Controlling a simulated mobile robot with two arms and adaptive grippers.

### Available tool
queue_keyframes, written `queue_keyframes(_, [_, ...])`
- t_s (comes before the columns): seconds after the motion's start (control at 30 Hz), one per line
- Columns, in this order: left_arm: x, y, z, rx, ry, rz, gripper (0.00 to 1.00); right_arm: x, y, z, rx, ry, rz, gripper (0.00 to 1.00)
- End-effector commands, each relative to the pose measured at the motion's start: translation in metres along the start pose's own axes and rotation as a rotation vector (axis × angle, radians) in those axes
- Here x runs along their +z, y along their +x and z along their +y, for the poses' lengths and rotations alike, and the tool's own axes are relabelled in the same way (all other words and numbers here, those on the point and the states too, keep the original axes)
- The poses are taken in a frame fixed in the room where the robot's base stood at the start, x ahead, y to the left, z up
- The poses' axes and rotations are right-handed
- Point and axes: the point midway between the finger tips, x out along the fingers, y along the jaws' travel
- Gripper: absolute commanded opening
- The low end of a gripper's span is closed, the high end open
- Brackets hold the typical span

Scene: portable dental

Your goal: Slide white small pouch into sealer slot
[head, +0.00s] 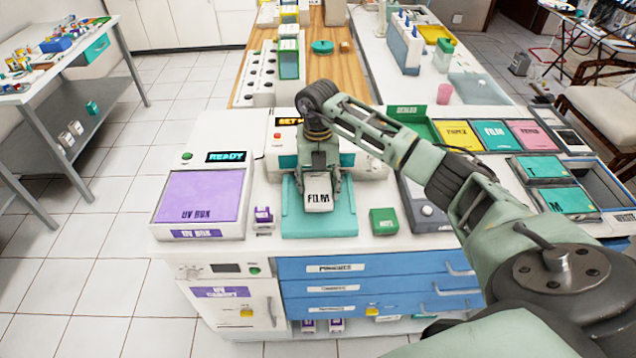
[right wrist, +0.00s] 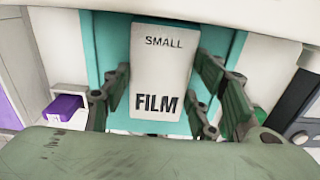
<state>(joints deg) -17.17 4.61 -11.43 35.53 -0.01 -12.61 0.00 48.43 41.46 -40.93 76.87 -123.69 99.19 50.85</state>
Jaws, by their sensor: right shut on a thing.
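The white small pouch (head: 318,194), marked FILM, is over the teal tray of the sealer (head: 318,224). In the right wrist view the pouch (right wrist: 160,75) reads SMALL FILM and stands between my fingers in front of a teal surface. My right gripper (head: 318,190) is shut on the pouch, with fingers on both sides of it. The sealer's body (head: 288,135), with a lit display, stands just behind. My arm hides part of the sealer, and I cannot see the slot clearly or tell whether the pouch is in it. My left gripper is not in view.
The UV box (head: 200,198) stands left of the sealer, with a small purple item (head: 263,214) between. A green box (head: 384,221) sits at the tray's right. Coloured pouches (head: 495,135) lie farther right. The counter's front edge is close to the tray.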

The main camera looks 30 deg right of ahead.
Motion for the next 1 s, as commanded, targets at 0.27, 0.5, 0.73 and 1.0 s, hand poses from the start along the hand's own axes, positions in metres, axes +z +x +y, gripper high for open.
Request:
queue_keyframes(0.27, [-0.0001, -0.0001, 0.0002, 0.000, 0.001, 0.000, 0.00, -0.0009, 0.0016, 0.0002, 0.001, 0.000, -0.001, 0.27])
queue_keyframes(0.5, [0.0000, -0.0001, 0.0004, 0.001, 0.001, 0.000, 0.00, -0.0010, 0.0017, 0.0001, 0.001, 0.000, -0.001, 0.61])
queue_keyframes(0.73, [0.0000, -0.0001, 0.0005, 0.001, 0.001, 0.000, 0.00, -0.0010, 0.0018, 0.0000, 0.000, 0.000, 0.000, 0.76])
queue_keyframes(1.0, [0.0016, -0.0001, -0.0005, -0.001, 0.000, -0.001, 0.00, -0.0010, 0.0010, -0.0001, 0.000, 0.000, 0.000, 0.76])
